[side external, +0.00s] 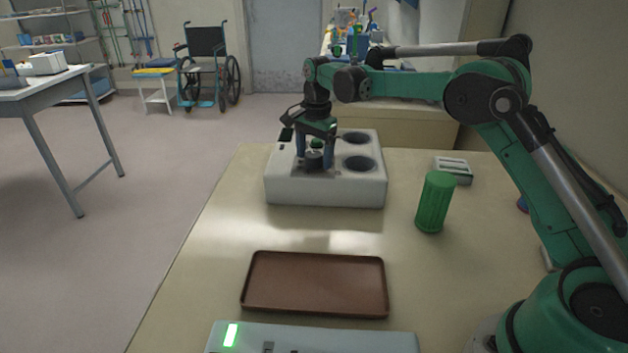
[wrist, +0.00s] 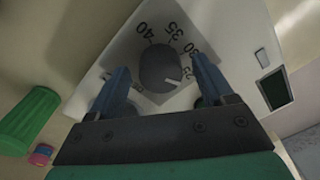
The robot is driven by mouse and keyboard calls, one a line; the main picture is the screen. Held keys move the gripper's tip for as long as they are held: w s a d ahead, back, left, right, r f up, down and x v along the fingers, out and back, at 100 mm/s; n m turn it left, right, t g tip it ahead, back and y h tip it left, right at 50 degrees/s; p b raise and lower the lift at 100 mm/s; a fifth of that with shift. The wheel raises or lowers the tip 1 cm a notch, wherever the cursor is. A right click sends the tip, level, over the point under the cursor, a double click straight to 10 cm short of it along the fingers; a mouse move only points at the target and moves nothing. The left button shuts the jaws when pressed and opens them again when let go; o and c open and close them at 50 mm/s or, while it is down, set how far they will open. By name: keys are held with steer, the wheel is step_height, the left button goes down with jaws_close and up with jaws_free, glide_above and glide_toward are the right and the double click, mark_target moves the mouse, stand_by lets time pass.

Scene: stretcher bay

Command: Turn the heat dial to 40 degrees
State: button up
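The dial also shows on the pale warmer unit (side external: 325,191) in the side view. My gripper (side external: 314,166) points down over the unit. Its two blue fingers stand on either side of the dial, with gaps visible in the wrist view, so it is open and holds nothing.
The unit has two dark round wells (side external: 358,164) right of the dial. A green ribbed cylinder (side external: 434,203) and a small grey slotted block (side external: 453,169) stand to the right. A brown tray (side external: 315,284) lies in front. A grey panel with a green light (side external: 231,335) is nearest.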

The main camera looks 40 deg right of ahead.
jaws_close()
steer(key=shift+n, duration=0.3)
steer(key=n, duration=1.2)
steer(key=shift+n, duration=0.3)
steer(key=n, duration=0.6)
steer(key=shift+w+g, duration=0.1)
steer(key=shift+g, duration=0.3)
steer(key=n, duration=0.6)
